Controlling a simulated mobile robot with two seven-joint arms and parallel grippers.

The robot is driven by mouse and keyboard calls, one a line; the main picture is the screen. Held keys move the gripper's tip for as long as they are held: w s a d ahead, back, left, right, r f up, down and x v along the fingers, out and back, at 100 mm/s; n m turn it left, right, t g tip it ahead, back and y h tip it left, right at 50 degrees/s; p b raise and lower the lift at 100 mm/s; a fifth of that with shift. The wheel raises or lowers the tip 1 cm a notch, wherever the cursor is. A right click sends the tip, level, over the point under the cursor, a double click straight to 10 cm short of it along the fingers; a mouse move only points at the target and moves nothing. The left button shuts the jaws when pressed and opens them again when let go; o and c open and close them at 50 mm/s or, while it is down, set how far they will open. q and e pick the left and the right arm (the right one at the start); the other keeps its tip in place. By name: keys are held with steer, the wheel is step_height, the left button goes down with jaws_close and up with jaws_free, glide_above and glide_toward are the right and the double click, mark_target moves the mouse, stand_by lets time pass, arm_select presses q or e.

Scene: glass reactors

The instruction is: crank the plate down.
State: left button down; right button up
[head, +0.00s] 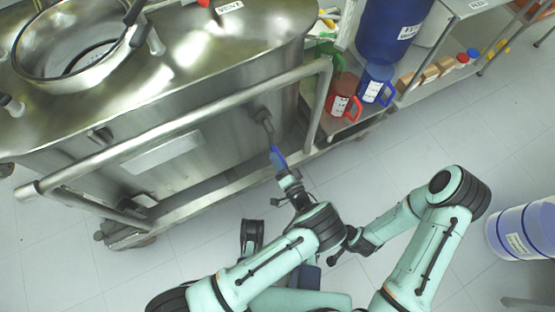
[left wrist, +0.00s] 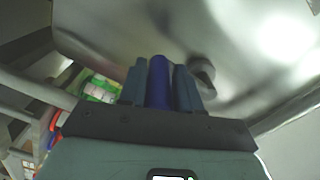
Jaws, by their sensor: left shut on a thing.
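The crank's blue handle (head: 277,155) sticks out from the front of a steel tank (head: 215,60). Its grey hub and arm (head: 263,117) are on the tank's side wall, above and left of the handle. My left gripper (head: 281,166) is shut on the blue handle. In the left wrist view the blue handle (left wrist: 159,82) stands between the two fingers, with the crank's grey hub (left wrist: 202,72) just behind to the right. My right gripper (head: 345,246) is low at centre, apart from the tank; its jaws are too small to read. I cannot identify the plate.
A steel rail (head: 190,118) runs along the tank's front, close to the crank. A red jug (head: 342,95) and a blue jug (head: 375,82) stand right of the tank. A blue-and-white drum (head: 525,232) is at the far right. Floor in front is clear.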

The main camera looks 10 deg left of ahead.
arm_select(q)
steer(key=shift+w+d+r, duration=0.25)
steer(key=shift+w+r, duration=0.05)
steer(key=shift+r, duration=0.15)
steer(key=c, duration=0.9)
jaws_free()
steer(key=shift+a, duration=0.1)
steer(key=shift+o, duration=0.2)
steer(key=shift+s+f, duration=0.15)
steer(key=shift+f, duration=0.05)
